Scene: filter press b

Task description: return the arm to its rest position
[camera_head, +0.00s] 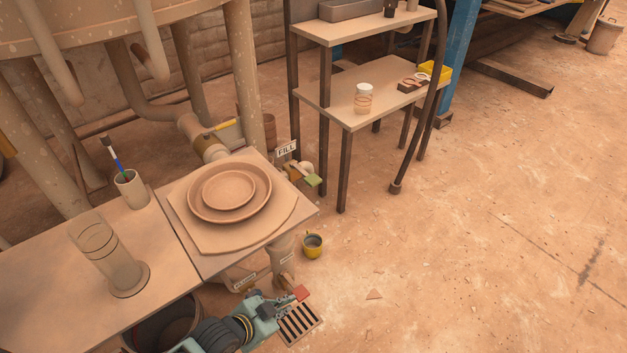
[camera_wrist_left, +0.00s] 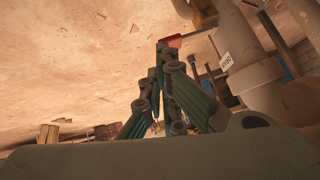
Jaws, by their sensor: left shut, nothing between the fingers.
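My left gripper (camera_head: 286,305) is at the bottom of the head view, low beside the work surface. Its teal and black fingers are shut with nothing between them. In the left wrist view the closed fingers (camera_wrist_left: 163,55) point away from the camera. A red handle (camera_head: 301,292) shows just beyond the fingertips, and also in the left wrist view (camera_wrist_left: 173,40); I cannot tell whether they touch. My right gripper is in neither view.
A table (camera_head: 60,275) with a glass cylinder (camera_head: 98,250) and stacked round dishes (camera_head: 230,189) stands close to my left arm. A floor grate (camera_head: 299,323) and yellow cup (camera_head: 313,245) are nearby. Shelves (camera_head: 345,108) stand behind. Floor at right is open.

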